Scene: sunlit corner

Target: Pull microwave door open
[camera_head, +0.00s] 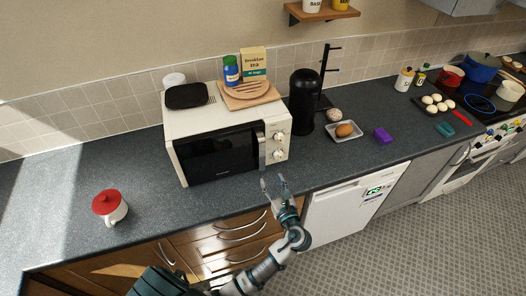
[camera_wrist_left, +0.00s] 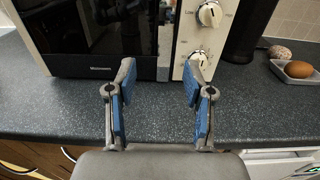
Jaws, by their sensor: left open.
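The microwave (camera_head: 185,127) is white with a dark glass door (camera_head: 215,154) and stands on the grey counter. Its door looks shut. A vertical handle (camera_head: 262,150) runs along the door's right side, next to two round knobs. My left gripper (camera_head: 274,181) is open and empty, in front of and below the handle and knobs. In the left wrist view the gripper (camera_wrist_left: 158,88) has its two blue-padded fingers apart, with the lower right part of the microwave (camera_wrist_left: 110,40) beyond them. The fingers do not appear to touch it. My right gripper is not in view.
On the microwave stand a black item (camera_head: 186,96) and a wooden board (camera_head: 250,98) with a tea box and blue jar. A black coffee machine (camera_head: 303,100) and an egg tray (camera_head: 345,132) are to its right. A red-lidded pot (camera_head: 110,206) stands left. The counter before the microwave is clear.

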